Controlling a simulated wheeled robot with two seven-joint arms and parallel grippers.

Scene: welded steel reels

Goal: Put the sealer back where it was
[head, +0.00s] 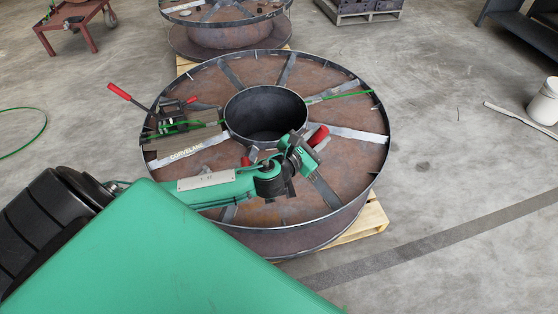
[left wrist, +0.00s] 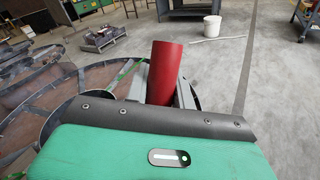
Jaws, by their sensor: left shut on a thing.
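My left gripper (head: 308,147) is over the right front part of the reel's top, beside the centre hole. It is shut on a red handle (head: 319,136), which I take to be the sealer's. In the left wrist view the red handle (left wrist: 165,72) stands tilted up between the two grey fingers. A second red grip (head: 246,160) shows left of my gripper; my arm and gripper hide what lies between. The rusty steel reel (head: 345,170) lies flat on a wooden pallet (head: 371,219). My right gripper is not in view.
A strapping tool with a red lever (head: 119,92) stands at the reel's left, by a brown lettered piece (head: 185,147). A green strap (head: 337,97) crosses the reel. Another reel (head: 225,32) stands behind. A white bucket (head: 544,103) is on the floor at right.

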